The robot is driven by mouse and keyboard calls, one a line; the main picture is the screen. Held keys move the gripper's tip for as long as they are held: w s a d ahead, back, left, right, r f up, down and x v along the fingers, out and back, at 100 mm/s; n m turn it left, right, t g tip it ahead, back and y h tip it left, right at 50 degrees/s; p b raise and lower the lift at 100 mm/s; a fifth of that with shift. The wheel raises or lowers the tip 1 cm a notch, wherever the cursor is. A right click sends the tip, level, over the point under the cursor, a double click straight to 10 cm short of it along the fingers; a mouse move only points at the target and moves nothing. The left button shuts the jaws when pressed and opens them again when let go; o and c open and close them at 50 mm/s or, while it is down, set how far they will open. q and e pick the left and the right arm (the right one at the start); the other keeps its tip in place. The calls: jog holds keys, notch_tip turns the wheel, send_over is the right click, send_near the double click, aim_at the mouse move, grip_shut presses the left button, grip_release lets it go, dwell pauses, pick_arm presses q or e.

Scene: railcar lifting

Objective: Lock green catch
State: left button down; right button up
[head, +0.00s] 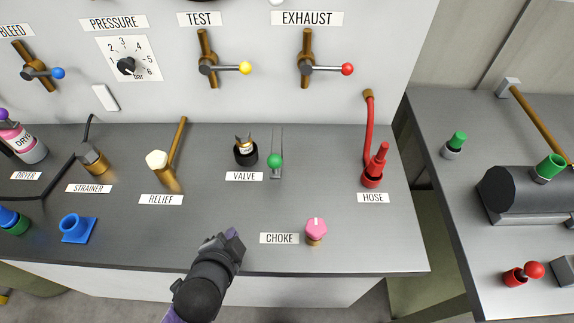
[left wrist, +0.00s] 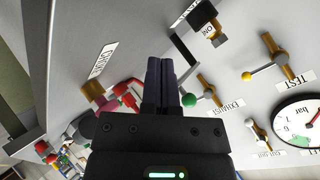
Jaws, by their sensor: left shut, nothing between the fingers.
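The green catch (head: 275,160) is a green ball at the near end of a narrow grey metal strip on the bench, just right of the black valve socket (head: 245,153). Its green ball also shows in the left wrist view (left wrist: 189,100), just right of my fingers. My left gripper (head: 234,238) is over the front part of the bench, nearer to me and left of the green ball, apart from it. Its dark fingers (left wrist: 160,80) are together with nothing between them. My right gripper is in neither view.
The pink choke knob (head: 316,229) stands right of my left gripper, and the red hose fitting (head: 373,172) behind it. The relief lever (head: 170,168) and blue socket (head: 77,228) are left. Bare bench lies between my gripper and the valve. A second bench (head: 455,225) is right, across a gap.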

pick_arm(q)
jog(key=w+d+r+m+t+h, duration=0.1)
jog(key=d+r+m+t+h, duration=0.1)
jog(key=m, duration=0.5)
jog(key=d+r+m+t+h, duration=0.2)
jog(key=d+r+m+h, duration=0.2)
jog(key=d+m+h, duration=0.1)
jog(key=shift+w+d+r+m, duration=0.2)
jog(key=shift+w+d+m, duration=0.15)
jog(key=shift+d+m, duration=0.65)
jog(key=r+x, duration=0.1)
jog(key=x, duration=0.9)
jog(key=a, duration=0.3)
jog(key=shift+w+a+p, duration=0.25)
jog(key=shift+w+p, duration=0.05)
jog(key=shift+w, duration=0.05)
jog(key=shift+a, duration=0.1)
jog(key=shift+a+h, duration=0.1)
jog(key=shift+h, duration=0.2)
